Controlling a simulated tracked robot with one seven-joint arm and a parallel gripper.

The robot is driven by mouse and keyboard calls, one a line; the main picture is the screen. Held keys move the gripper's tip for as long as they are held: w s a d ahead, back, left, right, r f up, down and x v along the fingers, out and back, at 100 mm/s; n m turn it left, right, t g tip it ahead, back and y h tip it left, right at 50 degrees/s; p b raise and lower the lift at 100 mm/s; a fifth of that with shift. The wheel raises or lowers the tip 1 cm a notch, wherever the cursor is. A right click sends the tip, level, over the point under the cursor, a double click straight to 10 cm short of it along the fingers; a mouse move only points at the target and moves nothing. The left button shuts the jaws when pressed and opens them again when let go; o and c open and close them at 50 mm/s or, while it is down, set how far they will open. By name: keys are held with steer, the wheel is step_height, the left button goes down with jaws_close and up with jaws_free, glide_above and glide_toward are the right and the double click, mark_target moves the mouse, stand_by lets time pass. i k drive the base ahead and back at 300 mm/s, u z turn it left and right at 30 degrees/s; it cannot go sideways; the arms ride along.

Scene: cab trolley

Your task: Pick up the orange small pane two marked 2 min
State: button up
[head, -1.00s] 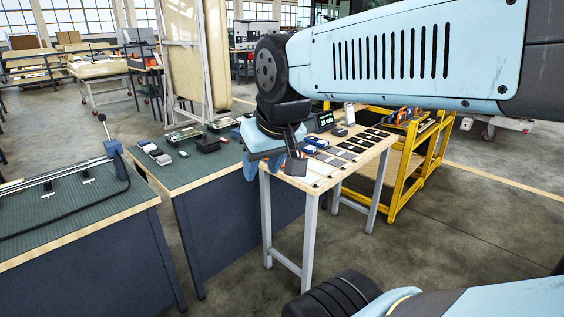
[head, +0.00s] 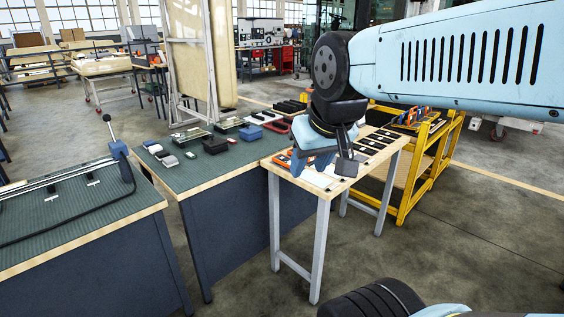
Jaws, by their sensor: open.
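My gripper (head: 322,166) hangs open above the near left part of the small wooden-topped table (head: 334,188), with its fingers pointing down and nothing seen between them. An orange piece (head: 283,159) lies on the table's left edge, just left of my gripper and partly covered by it. More orange pieces (head: 408,117) stand in the yellow trolley (head: 428,150) behind the table. All are too small to read a "2 min" mark, so I cannot tell which is the orange small pane two. My gripper hides the middle of the tabletop.
Dark flat pieces (head: 374,145) lie in a row on the table's right side. A green-topped bench (head: 212,172) adjoins on the left, holding a blue box (head: 250,133), a black box (head: 215,145) and small blocks. Open floor lies in front and to the right.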

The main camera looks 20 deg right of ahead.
mark_target(284, 160)
steer(key=z, duration=0.35)
steer(key=i, duration=1)
steer(key=u, duration=0.45)
